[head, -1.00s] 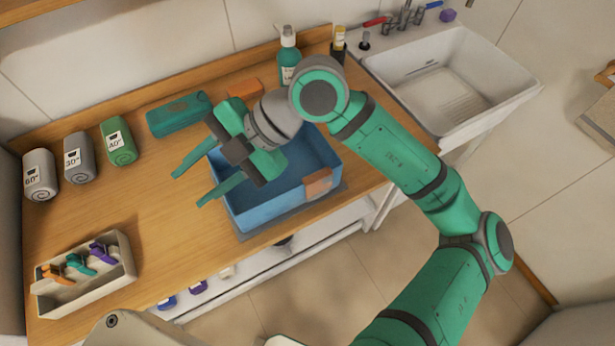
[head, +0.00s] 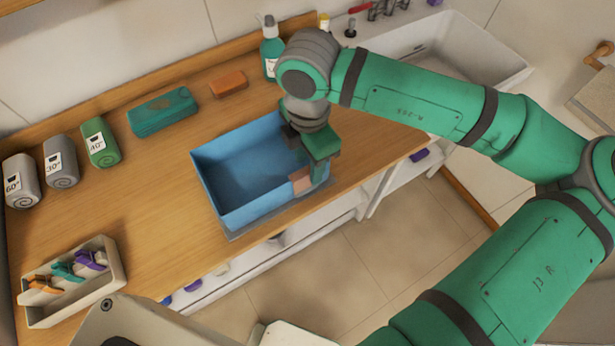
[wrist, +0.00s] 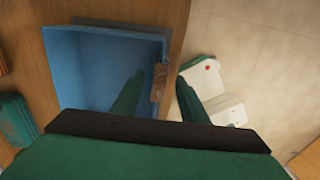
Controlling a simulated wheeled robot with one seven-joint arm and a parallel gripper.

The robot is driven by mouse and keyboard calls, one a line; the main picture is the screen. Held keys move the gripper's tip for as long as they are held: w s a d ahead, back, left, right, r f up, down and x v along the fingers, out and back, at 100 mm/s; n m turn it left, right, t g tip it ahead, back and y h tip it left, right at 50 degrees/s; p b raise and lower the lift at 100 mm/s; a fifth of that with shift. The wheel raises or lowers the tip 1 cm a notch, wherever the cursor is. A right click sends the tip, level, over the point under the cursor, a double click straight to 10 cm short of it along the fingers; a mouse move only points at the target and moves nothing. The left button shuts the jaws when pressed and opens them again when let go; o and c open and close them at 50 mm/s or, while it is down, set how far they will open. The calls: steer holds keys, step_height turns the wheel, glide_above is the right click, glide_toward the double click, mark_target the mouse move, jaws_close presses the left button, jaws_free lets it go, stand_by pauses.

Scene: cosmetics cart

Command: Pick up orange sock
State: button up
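A small brownish-orange patch of cloth (head: 301,181), which looks like the orange sock, lies at the near right corner of the blue bin (head: 262,206). In the wrist view the orange sock (wrist: 158,82) shows at the bin's rim, between my two fingers. Whether it hangs over the rim or lies against the wall I cannot tell. My gripper (wrist: 160,76) is open, pointing down over the bin's right wall. The left finger is over the bin's inside and the right finger is outside it. In the head view my gripper (head: 311,172) partly hides that wall.
An orange block (head: 228,84) and a teal bundle (head: 163,112) lie behind the bin. Rolled towels (head: 102,143) stand at the left, and a tray of coloured clips (head: 118,268) is at the front left. A pump bottle (head: 271,48) and the sink (head: 505,68) are at the back right.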

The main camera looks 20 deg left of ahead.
mark_target(305, 171)
steer(key=shift+s+a+f, duration=0.15)
steer(key=shift+f, duration=0.6)
steer(key=shift+s+a+f, duration=0.1)
steer(key=shift+s+f, duration=0.05)
steer(key=shift+f, duration=0.55)
step_height(305, 171, down, 3)
steer(key=shift+s+f, duration=0.15)
steer(key=shift+f, duration=0.45)
jaws_close()
